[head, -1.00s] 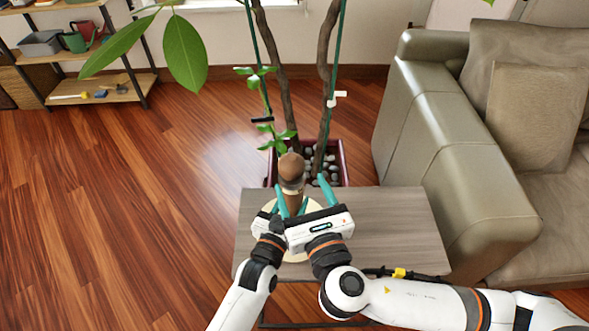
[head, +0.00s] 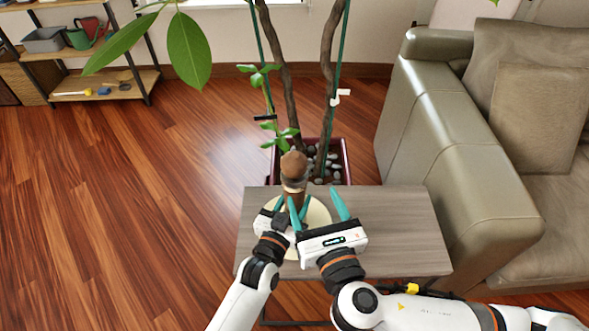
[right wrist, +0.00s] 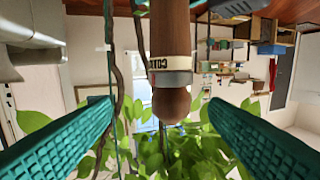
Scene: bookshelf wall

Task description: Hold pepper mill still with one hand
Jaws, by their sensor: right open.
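The brown pepper mill (head: 293,168) stands upright on a round cream board (head: 319,214) on a small grey-brown table (head: 400,232). My left gripper (head: 284,207) is low at the mill, its teal fingers beside the lower body; overlap hides whether they close on it. My right gripper (head: 322,205) is open and empty, just right of and nearer than the mill. In the right wrist view the mill (right wrist: 169,40) appears inverted, between and beyond the spread teal fingers (right wrist: 160,108), with a pale lettered band and round knob. Neither finger touches it there.
A potted plant (head: 335,160) with thin trunks stands behind the table. A grey-green sofa (head: 455,140) is close on the right. A shelf (head: 115,85) stands at the far left. The wooden floor on the left is clear. The table's right part is bare.

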